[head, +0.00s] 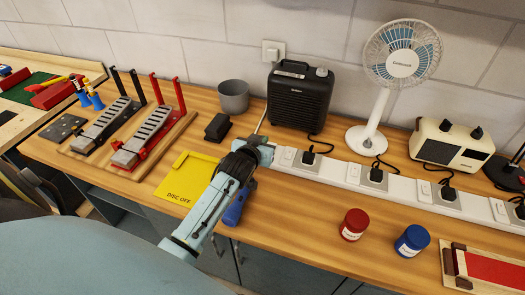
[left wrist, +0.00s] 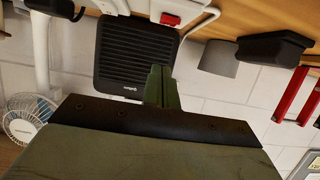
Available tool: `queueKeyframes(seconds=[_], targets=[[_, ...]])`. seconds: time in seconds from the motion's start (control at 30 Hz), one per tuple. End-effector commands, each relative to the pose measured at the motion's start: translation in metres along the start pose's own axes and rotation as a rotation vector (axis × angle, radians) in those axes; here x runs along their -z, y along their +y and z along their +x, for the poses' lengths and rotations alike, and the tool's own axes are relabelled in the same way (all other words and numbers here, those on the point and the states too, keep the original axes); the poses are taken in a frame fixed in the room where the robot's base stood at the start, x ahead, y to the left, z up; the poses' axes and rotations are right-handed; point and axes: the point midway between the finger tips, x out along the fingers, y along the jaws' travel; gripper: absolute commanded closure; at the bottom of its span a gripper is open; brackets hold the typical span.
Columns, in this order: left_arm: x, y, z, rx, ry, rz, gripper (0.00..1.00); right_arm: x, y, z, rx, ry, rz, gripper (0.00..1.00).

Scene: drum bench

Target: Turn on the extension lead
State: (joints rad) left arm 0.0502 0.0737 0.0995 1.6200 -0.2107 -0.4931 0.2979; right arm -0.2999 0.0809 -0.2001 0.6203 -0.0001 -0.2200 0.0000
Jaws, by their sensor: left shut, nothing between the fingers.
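The extension lead (head: 330,168) is a long white strip along the back of the wooden bench, with several white switches and sockets, some holding black plugs. My left gripper (head: 267,154) is at the strip's left end and hides part of it in the head view. In the left wrist view the gripper's fingers (left wrist: 160,86) are closed together with nothing between them. That view also shows part of the white strip (left wrist: 205,17) with a red switch (left wrist: 170,19), apart from the fingers in the picture; I cannot tell the switch's position. My right gripper is not in view.
A black heater (head: 298,95), a white fan (head: 375,130) and a cream appliance (head: 450,145) stand behind the strip. A red jar (head: 354,225) and a blue jar (head: 412,241) stand in front. A yellow sheet (head: 185,180) lies left of my arm.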

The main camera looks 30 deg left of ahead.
Motion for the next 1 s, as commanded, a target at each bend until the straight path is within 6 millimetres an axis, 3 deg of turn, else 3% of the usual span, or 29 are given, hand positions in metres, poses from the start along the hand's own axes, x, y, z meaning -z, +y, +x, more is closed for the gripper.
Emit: queueKeyframes(seconds=[0.07,0.2,0.33,1.0], targets=[[-0.003,0.000,0.011,0.000,-0.002,0.001,1.00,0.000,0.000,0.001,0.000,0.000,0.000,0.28],[-0.026,0.000,0.014,0.000,-0.004,0.000,1.00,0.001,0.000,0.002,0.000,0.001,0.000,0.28],[-0.036,0.000,0.017,0.000,-0.002,-0.001,1.00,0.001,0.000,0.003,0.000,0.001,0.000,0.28],[-0.049,0.000,0.018,0.000,-0.002,0.000,1.00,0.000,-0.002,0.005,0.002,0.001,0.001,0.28]])
